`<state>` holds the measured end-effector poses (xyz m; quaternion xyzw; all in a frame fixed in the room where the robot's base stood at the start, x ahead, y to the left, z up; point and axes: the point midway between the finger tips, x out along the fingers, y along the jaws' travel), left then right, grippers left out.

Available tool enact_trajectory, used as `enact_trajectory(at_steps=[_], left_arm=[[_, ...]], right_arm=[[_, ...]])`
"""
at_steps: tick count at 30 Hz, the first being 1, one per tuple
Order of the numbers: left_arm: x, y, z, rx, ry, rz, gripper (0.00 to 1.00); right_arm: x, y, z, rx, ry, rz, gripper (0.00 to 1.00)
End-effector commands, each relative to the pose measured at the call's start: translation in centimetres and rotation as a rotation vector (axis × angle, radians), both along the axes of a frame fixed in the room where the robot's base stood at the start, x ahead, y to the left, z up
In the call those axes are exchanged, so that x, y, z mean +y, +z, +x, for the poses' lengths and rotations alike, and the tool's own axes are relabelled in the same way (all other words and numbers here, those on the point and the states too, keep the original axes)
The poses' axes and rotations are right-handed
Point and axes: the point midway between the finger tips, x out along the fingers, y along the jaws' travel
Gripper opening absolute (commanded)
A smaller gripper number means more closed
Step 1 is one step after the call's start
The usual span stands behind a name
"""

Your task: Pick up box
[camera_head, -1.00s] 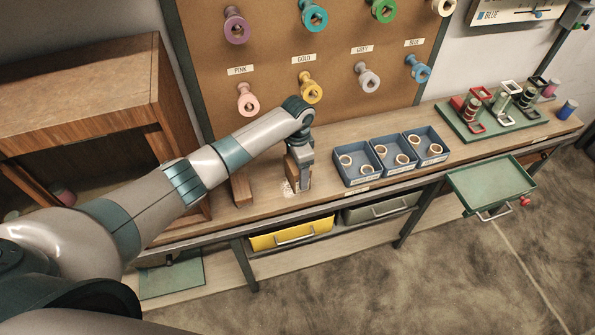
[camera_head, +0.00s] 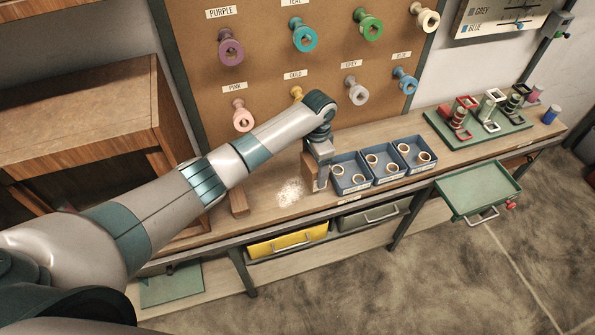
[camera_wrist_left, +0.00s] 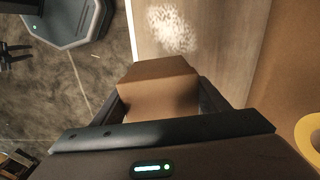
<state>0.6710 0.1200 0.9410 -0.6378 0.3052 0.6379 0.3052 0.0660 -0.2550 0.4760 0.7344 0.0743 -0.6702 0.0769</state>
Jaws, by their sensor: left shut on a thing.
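The brown box (camera_wrist_left: 158,85) is between the fingers of my left gripper (camera_wrist_left: 158,92) in the left wrist view. In the head view my left gripper (camera_head: 318,180) points down over the bench, just left of the blue trays, and is shut on the box (camera_head: 309,170). The gripper hides part of the box. I cannot tell whether the box clears the bench top. My right gripper is not in view.
Blue trays (camera_head: 336,190) with pale rings stand right of the gripper. A white speckled patch (camera_head: 289,192) and a small wooden block (camera_head: 238,204) are to its left. Colored spools hang on the pegboard (camera_head: 270,75) behind. A green rack (camera_head: 440,122) stands farther right.

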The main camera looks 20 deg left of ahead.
Motion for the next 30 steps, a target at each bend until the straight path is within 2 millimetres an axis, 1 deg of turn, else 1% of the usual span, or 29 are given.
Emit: enact_trajectory(at_steps=[1,3,6,10,15,30], left_arm=[[-1.0,0.7,0.2,-0.002,-0.002,-0.001,0.42],[-2.1,1.3,0.4,-0.001,-0.002,-0.002,0.42],[-3.4,2.1,0.6,-0.001,-0.001,-0.001,0.42],[-4.3,2.7,0.7,-0.001,0.0,0.001,0.42],[-4.8,3.0,0.8,-0.001,0.0,0.001,0.42],[-4.7,2.9,0.8,-0.001,0.001,0.001,0.42]], right_arm=[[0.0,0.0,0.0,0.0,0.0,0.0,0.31],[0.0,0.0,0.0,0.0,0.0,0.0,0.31],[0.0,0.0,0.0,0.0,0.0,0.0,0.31],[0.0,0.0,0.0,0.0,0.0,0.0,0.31],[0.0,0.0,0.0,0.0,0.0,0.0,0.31],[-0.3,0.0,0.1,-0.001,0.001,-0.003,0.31]])
